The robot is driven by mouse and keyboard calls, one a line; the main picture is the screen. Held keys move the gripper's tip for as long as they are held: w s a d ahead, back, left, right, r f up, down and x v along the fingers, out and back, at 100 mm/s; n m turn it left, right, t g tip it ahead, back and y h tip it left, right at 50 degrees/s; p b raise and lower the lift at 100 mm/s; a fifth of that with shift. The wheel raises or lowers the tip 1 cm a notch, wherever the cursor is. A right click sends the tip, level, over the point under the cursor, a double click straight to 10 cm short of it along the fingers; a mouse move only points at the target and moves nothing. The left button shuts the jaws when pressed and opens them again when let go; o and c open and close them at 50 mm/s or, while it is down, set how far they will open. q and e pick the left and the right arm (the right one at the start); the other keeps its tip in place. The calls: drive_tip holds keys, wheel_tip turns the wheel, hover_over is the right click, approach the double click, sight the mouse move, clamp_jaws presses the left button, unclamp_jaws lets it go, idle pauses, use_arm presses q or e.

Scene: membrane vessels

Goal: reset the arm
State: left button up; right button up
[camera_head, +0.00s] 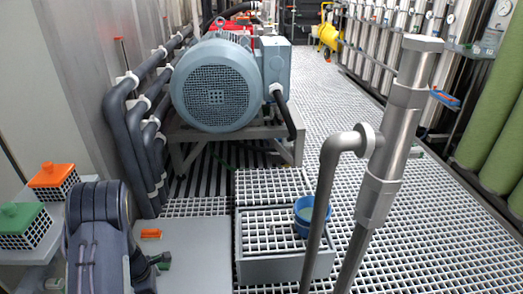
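A thick dark grey arm link of mine (95,235) rises from the bottom edge at the lower left, with its rounded joint at the top. No fingers of my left gripper can be made out. A small dark piece with a bit of green (155,264) shows just right of the link; I cannot tell what it is. My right arm and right gripper are not in view.
An orange-topped crate (53,179) and a green-topped crate (22,224) stand on a shelf at left. A grey plate (190,255) holds a small orange item (151,234). A blue cup (304,210) sits on a grated box (263,274). Steel pipes (385,165) stand at right; a motor (215,85) is behind.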

use_arm(q)
drive_tip(key=s+d+r+m+t+h, duration=0.1)
drive_tip(key=s+d+r+m+h, duration=0.2)
drive_tip(key=r, duration=0.8)
drive_tip(key=s+d+r+m+t, duration=0.2)
drive_tip(key=d+r+m, duration=0.35)
drive_tip(key=r, duration=0.65)
drive_tip(key=s+d+r+m+t, duration=0.1)
drive_tip(key=s+d+r+m, duration=0.1)
drive_tip(key=s+r+m, duration=0.3)
drive_tip(key=s+d+r+m+y, duration=0.1)
drive_tip(key=s+d+m, duration=0.15)
drive_tip(key=s, duration=0.45)
drive_tip(key=s+d+r+m+t, duration=0.1)
drive_tip(key=s+r+m, duration=0.25)
drive_tip(key=s, duration=0.25)
wheel_tip(320, 180, up, 33)
drive_tip(key=p, duration=3.3)
drive_tip(key=shift+w+f+m, duration=0.2)
drive_tip(key=shift+w+m, duration=0.2)
drive_tip(key=shift+m, duration=0.05)
